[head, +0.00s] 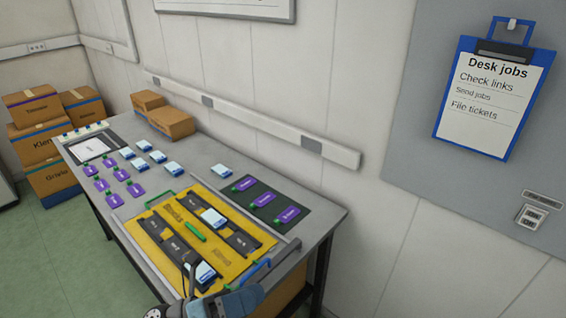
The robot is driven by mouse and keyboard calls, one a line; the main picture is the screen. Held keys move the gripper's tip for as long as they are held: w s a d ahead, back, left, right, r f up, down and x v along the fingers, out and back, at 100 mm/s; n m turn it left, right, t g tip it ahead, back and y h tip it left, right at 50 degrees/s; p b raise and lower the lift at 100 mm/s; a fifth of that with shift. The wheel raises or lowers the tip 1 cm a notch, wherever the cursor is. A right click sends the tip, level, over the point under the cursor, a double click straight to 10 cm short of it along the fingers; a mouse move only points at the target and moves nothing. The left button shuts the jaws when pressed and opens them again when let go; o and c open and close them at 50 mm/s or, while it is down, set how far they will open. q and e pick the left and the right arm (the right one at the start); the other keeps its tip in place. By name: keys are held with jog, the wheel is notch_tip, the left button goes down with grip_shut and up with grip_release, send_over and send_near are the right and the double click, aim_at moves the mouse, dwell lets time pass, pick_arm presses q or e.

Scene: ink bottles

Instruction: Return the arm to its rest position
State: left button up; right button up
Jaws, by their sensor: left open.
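My left arm comes in at the bottom edge, and its gripper (188,283) is at the near edge of the yellow board (142,237). The gripper is open; its dark fingers are small and partly cut off by the frame. I cannot tell whether it touches the light blue and white item (203,272) close beside it. My right gripper is not in view. Three purple bottles with green caps lie on a dark mat (283,197), and several more purple bottles (114,200) lie on the left of the table.
The grey table (185,182) also holds pale blue and white items (158,157), a green stick (195,231) on the board, and brown boxes (172,122) at the back. Cartons (45,148) stand beyond the table.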

pick_arm(q)
jog(key=a+f+n+t+y+p, duration=0.1)
jog(key=a+f+n+t+y, duration=0.25)
jog(key=n, duration=0.55)
jog(key=w+a+f+n+t+y+p, duration=0.1)
jog(key=a+f+n+t+y, duration=0.15)
jog(key=n+t+y, duration=0.45)
jog(key=a+f+n+t+y+p, duration=0.1)
jog(key=a+f+n+t+y, duration=0.15)
jog(key=n, duration=0.75)
jog(key=s+a+f+n+g+y, duration=0.2)
jog(key=s+f+n+g, duration=0.1)
jog(key=s+f+n, duration=0.1)
jog(key=s+a+f+n+g+y+p, duration=0.1)
jog(key=s+a+f+n+g+y, duration=0.1)
jog(key=f+n, duration=0.5)
jog(key=s+a+f+g, duration=0.1)
jog(key=s+g, duration=0.1)
jog(key=s, duration=0.1)
jog(key=shift+s+f+y, duration=0.15)
jog(key=shift+s+y, duration=0.1)
jog(key=shift+y, duration=0.05)
